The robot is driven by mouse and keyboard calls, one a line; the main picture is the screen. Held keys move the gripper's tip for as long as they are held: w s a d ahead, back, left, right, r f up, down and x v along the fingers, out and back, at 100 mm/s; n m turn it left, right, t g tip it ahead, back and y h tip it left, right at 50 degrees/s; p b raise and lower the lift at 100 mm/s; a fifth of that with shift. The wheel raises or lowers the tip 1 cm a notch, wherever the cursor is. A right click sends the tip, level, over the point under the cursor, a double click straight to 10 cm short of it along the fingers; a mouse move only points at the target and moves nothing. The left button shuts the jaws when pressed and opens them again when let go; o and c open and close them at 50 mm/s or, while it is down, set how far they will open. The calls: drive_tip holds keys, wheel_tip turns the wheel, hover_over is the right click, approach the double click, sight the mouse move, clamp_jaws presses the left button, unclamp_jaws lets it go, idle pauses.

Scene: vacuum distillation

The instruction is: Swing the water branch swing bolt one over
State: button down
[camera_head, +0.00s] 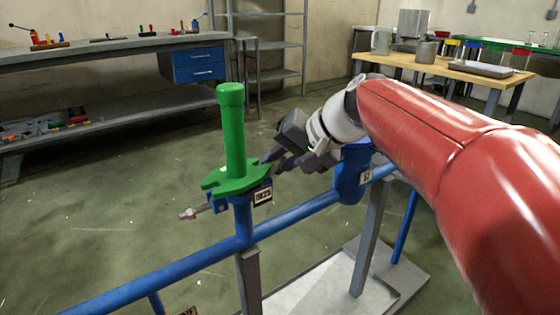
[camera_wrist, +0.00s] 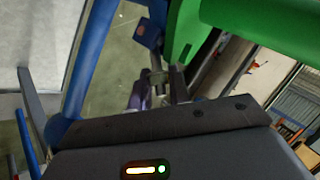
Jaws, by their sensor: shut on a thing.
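The water branch is a green upright pipe (camera_head: 232,130) with a slotted green flange (camera_head: 236,182), standing on a blue branch of the blue pipe (camera_head: 200,255). One swing bolt (camera_head: 194,212) sticks out to the left below the flange, with a reddish end. My gripper (camera_head: 270,166) is at the right side of the flange, its fingertips close to the green edge. In the wrist view my gripper (camera_wrist: 159,88) is shut on a small grey metal piece (camera_wrist: 157,74), which seems to be a swing bolt beside the green flange (camera_wrist: 182,35). Most of it is hidden by the fingers.
A label plate (camera_head: 263,196) sits just below the flange. A thicker blue fitting (camera_head: 352,175) stands to the right, close to my arm. Grey posts (camera_head: 370,235) hold the pipe. A workbench (camera_head: 110,45) and a wooden table (camera_head: 450,68) are farther back.

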idle(0.3)
drive_tip(key=c, duration=1.5)
unclamp_jaws()
drive_tip(key=shift+c, duration=0.2)
